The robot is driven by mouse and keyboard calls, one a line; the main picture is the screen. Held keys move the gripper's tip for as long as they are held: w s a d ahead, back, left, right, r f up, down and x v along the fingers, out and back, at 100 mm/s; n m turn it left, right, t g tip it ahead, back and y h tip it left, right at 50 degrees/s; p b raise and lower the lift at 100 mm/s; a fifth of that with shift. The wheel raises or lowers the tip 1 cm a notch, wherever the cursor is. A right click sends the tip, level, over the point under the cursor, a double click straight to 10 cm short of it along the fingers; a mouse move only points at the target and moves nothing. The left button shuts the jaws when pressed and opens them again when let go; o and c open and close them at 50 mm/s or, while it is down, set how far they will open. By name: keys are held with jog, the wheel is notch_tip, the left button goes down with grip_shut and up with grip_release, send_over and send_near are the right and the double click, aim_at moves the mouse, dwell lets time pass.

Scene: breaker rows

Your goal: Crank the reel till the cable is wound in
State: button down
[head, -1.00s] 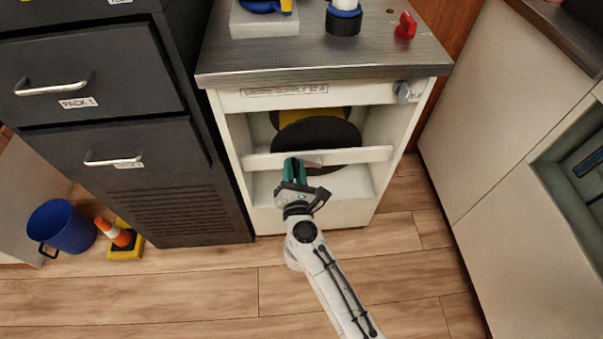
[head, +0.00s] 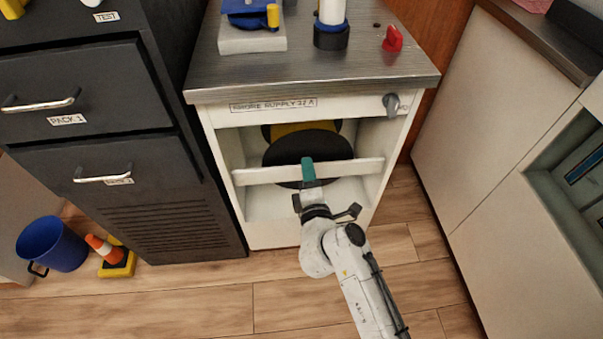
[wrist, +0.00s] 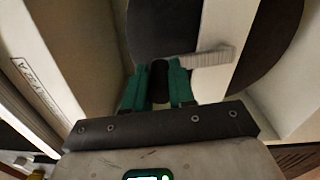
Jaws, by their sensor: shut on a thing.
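The reel, a large black disc (head: 283,151) with a yellow part (head: 295,129) behind it, sits inside the white cabinet's open bay. It also shows in the wrist view (wrist: 268,45). My gripper (head: 308,170) reaches in at the white bar across the bay, its green fingers in front of the disc. In the wrist view my gripper (wrist: 158,85) is shut on a dark knob (wrist: 158,76), which looks like the crank handle. A pale ridged piece (wrist: 208,57) extends right from beside the knob; it may be the crank arm. I cannot make out the cable.
The cabinet's white crossbar (head: 350,167) spans the bay close to my gripper. A grey knob (head: 391,103) is at its upper right. Dark drawers (head: 90,90) stand left, pale cabinets (head: 490,100) right. A blue bucket (head: 52,243) stands at lower left. The floor in front is clear.

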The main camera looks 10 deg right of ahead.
jog(key=shift+d+m, duration=0.75)
jog(key=shift+m, duration=0.35)
jog(key=c, duration=0.9)
grip_release()
jog(key=shift+c, duration=0.2)
jog(key=s, duration=1)
jog(key=shift+s+b, duration=0.35)
jog(key=shift+s, duration=0.05)
